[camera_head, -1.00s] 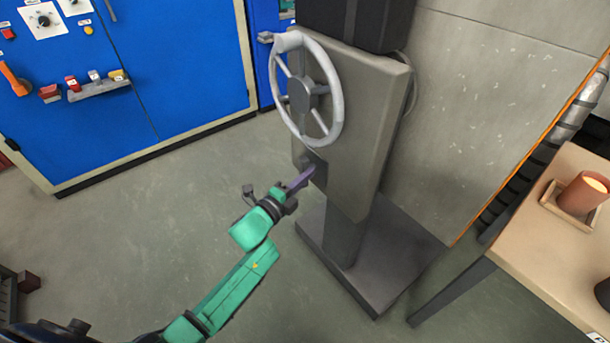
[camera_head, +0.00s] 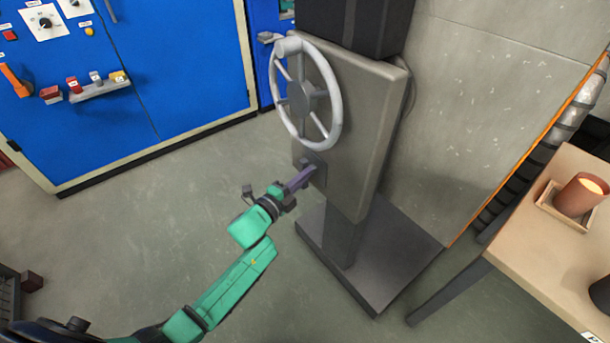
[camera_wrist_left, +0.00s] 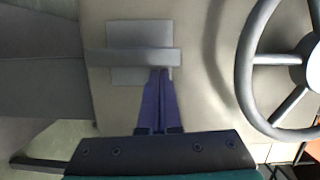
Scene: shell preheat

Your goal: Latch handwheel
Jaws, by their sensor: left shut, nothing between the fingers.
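The light grey handwheel (camera_head: 337,104) is mounted on the face of a grey column panel (camera_head: 367,130). It also shows at the right of the left wrist view (camera_wrist_left: 243,85). Below the wheel is a small grey latch plate (camera_head: 319,157) with a bar across it. In the left wrist view the latch bar (camera_wrist_left: 130,57) crosses the plate (camera_wrist_left: 138,34) and extends past its left edge. My left gripper (camera_head: 312,169) has its purple fingers shut and empty, with the tips at the bar's edge (camera_wrist_left: 162,72). I cannot tell whether they touch. My right gripper is not in view.
The column stands on a dark base plate (camera_head: 385,265). A blue cabinet (camera_head: 150,60) with switches is at the left. A table (camera_head: 545,255) with a glowing cup (camera_head: 581,196) is at the right. The floor left of the base is clear.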

